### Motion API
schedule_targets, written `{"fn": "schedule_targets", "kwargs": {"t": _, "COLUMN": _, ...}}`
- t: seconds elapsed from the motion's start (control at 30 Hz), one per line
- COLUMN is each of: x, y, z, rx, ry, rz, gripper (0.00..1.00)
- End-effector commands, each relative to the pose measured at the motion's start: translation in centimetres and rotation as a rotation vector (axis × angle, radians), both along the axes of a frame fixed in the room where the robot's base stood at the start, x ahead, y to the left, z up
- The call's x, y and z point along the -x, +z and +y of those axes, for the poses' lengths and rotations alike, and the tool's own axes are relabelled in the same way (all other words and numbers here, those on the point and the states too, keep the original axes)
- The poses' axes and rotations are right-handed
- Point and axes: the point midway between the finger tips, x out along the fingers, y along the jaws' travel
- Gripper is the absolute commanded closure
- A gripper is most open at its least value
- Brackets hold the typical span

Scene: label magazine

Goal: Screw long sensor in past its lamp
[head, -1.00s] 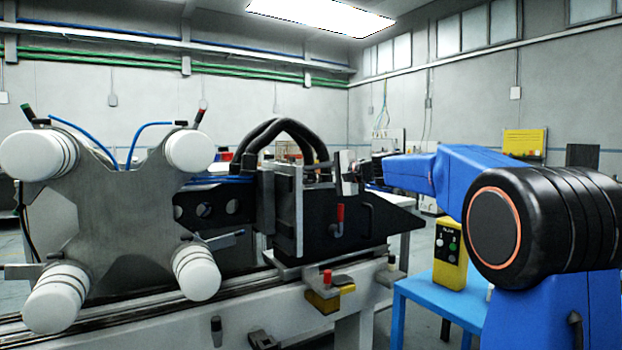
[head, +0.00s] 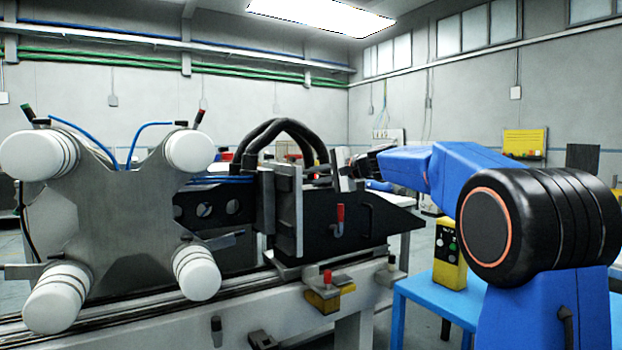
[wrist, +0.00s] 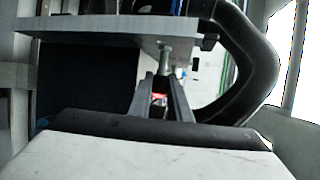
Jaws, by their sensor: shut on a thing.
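In the wrist view, a slim silvery threaded rod, which looks like the long sensor (wrist: 166,57), stands between my fingertips and the edge of a grey plate (wrist: 100,27). My gripper (wrist: 160,88) is shut on it. A small red spot (wrist: 158,99) shows between the fingers; I cannot tell whether it is a lamp. In the head view my gripper (head: 352,165) is at the right side of the upright plate unit (head: 288,205). The sensor is too small to make out there, and its depth in the plate cannot be told.
Thick black hoses (head: 283,128) arch over the unit; a hose (wrist: 262,70) also curves close on the right in the wrist view. A red-handled lever (head: 340,215) is below my gripper. A yellow button box (head: 450,255) stands on a blue table (head: 425,290).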

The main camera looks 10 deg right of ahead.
Motion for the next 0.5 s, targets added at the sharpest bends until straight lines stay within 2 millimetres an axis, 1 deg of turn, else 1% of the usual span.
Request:
{"fn": "schedule_targets", "kwargs": {"t": 0.23, "x": 0.00, "y": -0.01, "z": 0.07, "rx": 0.033, "ry": 0.000, "rz": 0.098, "gripper": 1.00}}
{"fn": "schedule_targets", "kwargs": {"t": 0.5, "x": 0.04, "y": -0.07, "z": 0.02, "rx": 0.041, "ry": -0.001, "rz": 0.122, "gripper": 1.00}}
